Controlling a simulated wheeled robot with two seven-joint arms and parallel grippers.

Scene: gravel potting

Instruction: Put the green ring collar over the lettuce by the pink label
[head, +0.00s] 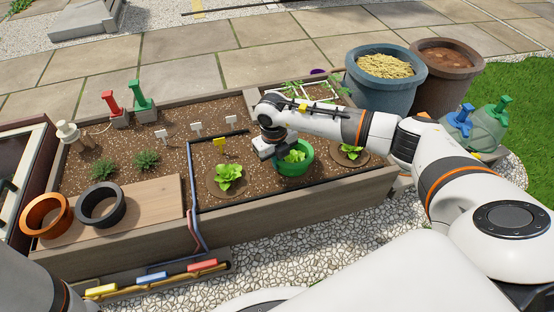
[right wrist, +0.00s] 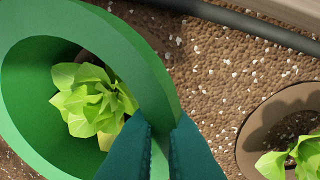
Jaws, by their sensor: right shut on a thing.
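The green ring collar (head: 295,170) is around or just above the middle lettuce (head: 294,156) in the head view. The right wrist view shows the collar (right wrist: 150,75) large, with lettuce leaves (right wrist: 92,98) inside its opening. I cannot tell whether its bottom edge touches the soil. My right gripper (right wrist: 162,135) is shut on the collar's wall; in the head view it (head: 274,143) is at the collar's left side. No pink label shows; my right arm hides the soil behind the middle lettuce. My left gripper is out of view.
A left lettuce (head: 229,173) has a yellow label (head: 219,143) behind it. A right lettuce (head: 351,151) stands beside the collar. Orange (head: 46,215) and dark grey (head: 101,205) rings lie on the wooden board (head: 150,212). Blue (head: 380,85) and brown (head: 440,80) tubs stand behind right.

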